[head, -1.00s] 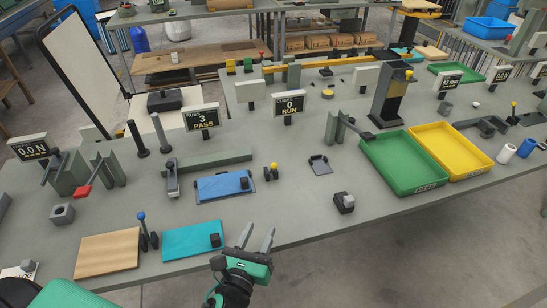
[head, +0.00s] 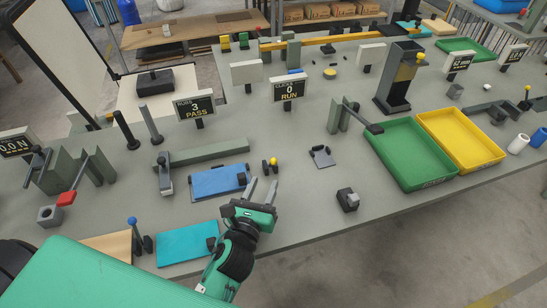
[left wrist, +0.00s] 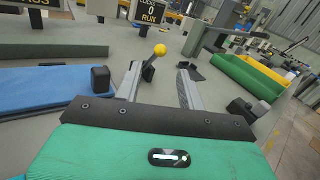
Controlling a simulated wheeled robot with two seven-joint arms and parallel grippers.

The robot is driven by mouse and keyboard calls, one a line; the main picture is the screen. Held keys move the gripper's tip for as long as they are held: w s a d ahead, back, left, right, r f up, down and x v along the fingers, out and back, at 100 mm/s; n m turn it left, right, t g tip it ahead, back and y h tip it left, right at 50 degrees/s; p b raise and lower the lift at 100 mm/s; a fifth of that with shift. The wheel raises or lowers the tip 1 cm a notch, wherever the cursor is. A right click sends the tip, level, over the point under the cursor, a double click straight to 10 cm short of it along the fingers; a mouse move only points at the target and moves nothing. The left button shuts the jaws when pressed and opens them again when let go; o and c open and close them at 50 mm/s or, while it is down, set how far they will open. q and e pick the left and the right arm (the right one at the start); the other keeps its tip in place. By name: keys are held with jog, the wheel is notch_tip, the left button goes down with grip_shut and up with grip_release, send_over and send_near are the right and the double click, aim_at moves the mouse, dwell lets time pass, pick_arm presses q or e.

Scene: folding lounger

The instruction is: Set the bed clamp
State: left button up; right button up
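No label marks the bed clamp. A small dark lever with a yellow ball knob (head: 273,161) stands just right of the blue plate (head: 217,182). My left gripper (head: 263,187) is open and empty, just in front of this lever, fingers pointing at it. In the left wrist view the yellow knob (left wrist: 160,50) shows between the two spread fingers (left wrist: 157,84), beyond the tips. The blue plate (left wrist: 45,92) lies to their left. I cannot tell whether a finger touches the lever. My right gripper is not in view.
A cyan plate (head: 187,244) with a blue-knobbed lever (head: 133,222) lies front left. A grey block (head: 347,200) and a small dark bracket (head: 321,157) sit to the right, before green (head: 401,174) and yellow (head: 480,158) trays. Bare table lies between them.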

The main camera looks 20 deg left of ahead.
aim_at(273, 163)
pick_arm(q)
jog(key=w+p, duration=0.1)
jog(key=w, duration=0.7)
jog(key=shift+p, duration=0.35)
jog(key=shift+w, duration=0.65)
jog(key=shift+c, duration=0.2)
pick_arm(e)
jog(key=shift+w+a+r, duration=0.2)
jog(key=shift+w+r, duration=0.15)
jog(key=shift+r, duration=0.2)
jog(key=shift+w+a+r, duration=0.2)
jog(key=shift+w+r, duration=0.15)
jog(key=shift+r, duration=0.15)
pick_arm(q)
grip_shut()
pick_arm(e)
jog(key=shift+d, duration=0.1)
